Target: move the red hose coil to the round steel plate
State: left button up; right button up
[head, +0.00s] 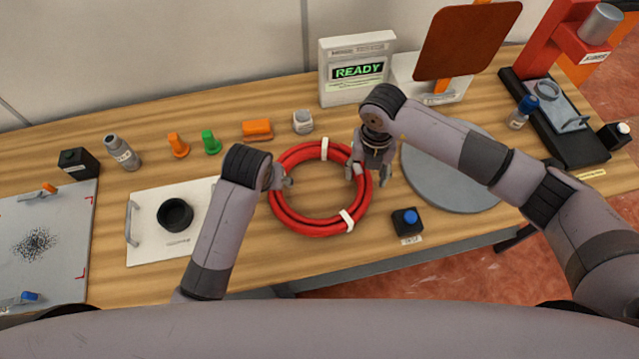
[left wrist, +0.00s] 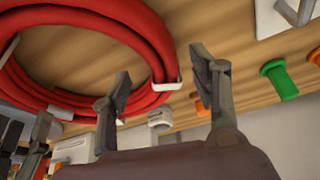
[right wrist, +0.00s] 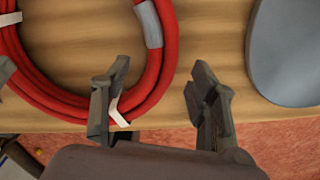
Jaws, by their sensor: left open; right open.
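The red hose coil (head: 318,229), bound with white ties, lies flat on the wooden bench. The round steel plate (head: 442,182) lies to its right, partly under my right arm, with nothing seen on it. My left gripper (head: 282,180) is open at the coil's left side; in the left wrist view the hose (left wrist: 140,25) passes near its spread fingers. My right gripper (head: 369,174) is open over the coil's right side. In the right wrist view the hose (right wrist: 165,50) runs into the gap between the fingers, and the plate (right wrist: 290,55) is apart to the right.
A black box with a blue button (head: 408,222) stands between coil and plate near the front edge. A white board with a black cup (head: 175,214) is left of the coil. A white jar (head: 303,122), orange block (head: 257,129) and READY display (head: 357,70) stand behind.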

aim_at(364, 180)
pick_arm(q)
jog(key=shift+x, duration=2.25)
pick_arm(e)
jog(key=shift+f, duration=2.25)
pick_arm(q)
jog(key=shift+c, duration=0.5)
pick_arm(e)
jog(key=shift+c, duration=0.5)
pick_arm(q)
jog(key=c, duration=1.2)
pick_arm(e)
grip_shut()
pick_arm(q)
grip_shut()
jog(key=shift+d+r, duration=0.1)
jog(key=shift+r, duration=0.05)
pick_arm(e)
jog(key=shift+r, duration=0.15)
